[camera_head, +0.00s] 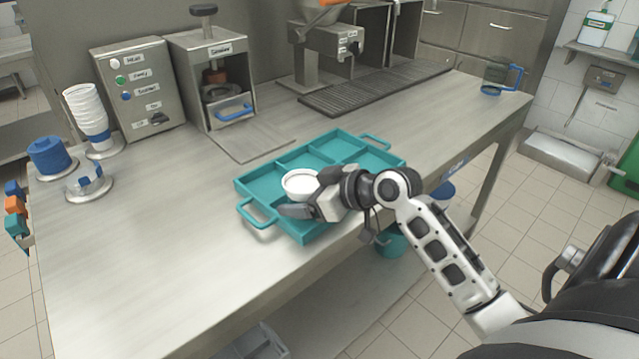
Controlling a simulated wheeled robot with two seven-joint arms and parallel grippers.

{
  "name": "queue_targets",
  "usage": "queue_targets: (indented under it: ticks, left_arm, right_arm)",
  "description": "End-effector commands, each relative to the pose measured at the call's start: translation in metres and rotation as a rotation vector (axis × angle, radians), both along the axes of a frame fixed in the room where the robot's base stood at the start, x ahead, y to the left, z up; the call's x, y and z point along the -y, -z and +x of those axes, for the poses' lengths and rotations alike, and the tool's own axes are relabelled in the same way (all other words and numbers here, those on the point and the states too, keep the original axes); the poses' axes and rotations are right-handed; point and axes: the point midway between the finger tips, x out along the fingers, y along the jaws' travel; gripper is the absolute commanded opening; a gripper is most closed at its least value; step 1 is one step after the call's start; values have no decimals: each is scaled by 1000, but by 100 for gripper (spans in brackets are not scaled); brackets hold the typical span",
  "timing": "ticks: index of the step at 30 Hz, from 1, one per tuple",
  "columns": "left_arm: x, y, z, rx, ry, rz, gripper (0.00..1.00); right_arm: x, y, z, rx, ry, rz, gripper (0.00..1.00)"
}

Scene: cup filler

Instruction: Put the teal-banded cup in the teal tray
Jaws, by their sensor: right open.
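The teal tray (345,143) lies on the steel counter, with dividers and a handle at each end. A white cup (300,182) stands upright in its near-left part, with its round opening facing up. Its lower side is hidden by my right gripper, and I see no teal band on the part that shows. My right gripper (303,199) is open at the cup, low over the tray's near side. One dark finger lies in front of the cup. Whether the fingers touch the cup is unclear. My left gripper is out of view.
A stack of white cups (84,108), a blue stack (49,155) and a clear item on a round base (90,181) stand at the left. A button panel (134,88) and machines line the back. A blue-handled jug (497,75) is far right. The counter's front left is clear.

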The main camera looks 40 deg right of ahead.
Motion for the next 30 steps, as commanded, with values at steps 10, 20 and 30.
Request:
queue_targets:
  ticks: [10, 20, 30]
  left_arm:
    - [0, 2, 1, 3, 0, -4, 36]
    - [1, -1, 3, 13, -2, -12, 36]
    - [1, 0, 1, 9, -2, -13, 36]
  right_arm:
    - [22, -26, -52, -5, -1, -6, 79]
    - [46, -61, -111, -3, 0, -4, 79]
    - [55, -73, -131, -1, -1, -1, 79]
